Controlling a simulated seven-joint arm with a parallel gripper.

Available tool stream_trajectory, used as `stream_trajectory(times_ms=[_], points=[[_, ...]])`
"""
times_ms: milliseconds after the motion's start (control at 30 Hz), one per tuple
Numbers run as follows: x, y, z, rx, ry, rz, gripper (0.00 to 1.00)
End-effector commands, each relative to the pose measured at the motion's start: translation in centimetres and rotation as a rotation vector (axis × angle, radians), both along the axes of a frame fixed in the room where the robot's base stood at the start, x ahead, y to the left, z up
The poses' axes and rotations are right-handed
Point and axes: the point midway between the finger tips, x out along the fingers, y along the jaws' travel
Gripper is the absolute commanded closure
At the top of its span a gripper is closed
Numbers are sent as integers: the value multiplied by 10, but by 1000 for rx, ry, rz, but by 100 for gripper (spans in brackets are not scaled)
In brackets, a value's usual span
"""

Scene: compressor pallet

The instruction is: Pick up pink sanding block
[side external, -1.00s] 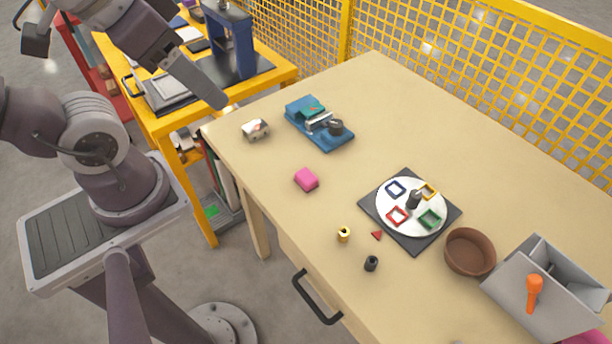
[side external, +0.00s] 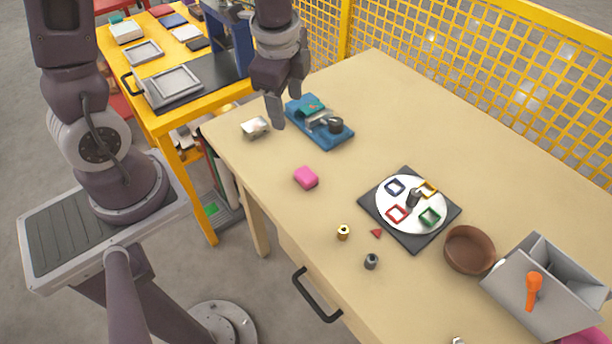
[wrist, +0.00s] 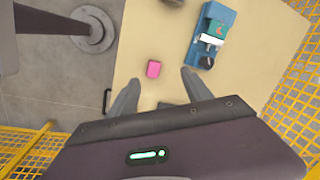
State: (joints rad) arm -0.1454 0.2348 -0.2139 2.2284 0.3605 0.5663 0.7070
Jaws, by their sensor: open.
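The pink sanding block (side external: 306,178) lies on the tan table, left of the round white plate on its dark square base. It also shows in the wrist view (wrist: 154,69), ahead of my gripper and roughly between the lines of its fingers. My gripper (side external: 286,110) is above the far end of the table, near the blue fixture and beyond the block. In the wrist view my gripper (wrist: 160,88) is open, with its two fingers apart and nothing between them.
The blue fixture (side external: 320,122) and a small whitish block (side external: 255,127) are near my gripper. A brass piece (side external: 343,232), a grey cylinder (side external: 371,261), a brown bowl (side external: 470,250) and a grey bin (side external: 545,285) stand nearer the front. Yellow mesh fencing (side external: 490,70) runs behind the table.

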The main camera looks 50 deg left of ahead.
Motion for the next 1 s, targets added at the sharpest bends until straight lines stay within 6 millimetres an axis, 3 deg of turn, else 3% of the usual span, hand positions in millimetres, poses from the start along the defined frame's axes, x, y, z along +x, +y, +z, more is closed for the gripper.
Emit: stream_trajectory(times_ms=[33, 100, 233, 700, 1000], points=[[9, -3, -31, -9, 64, -116, 42], [18, -9, -66, -30, 119, -272, 42], [23, -20, -109, -75, 171, -455, 42], [26, -24, -184, -92, 187, -513, 42], [27, -23, -193, -90, 183, -510, 42]])
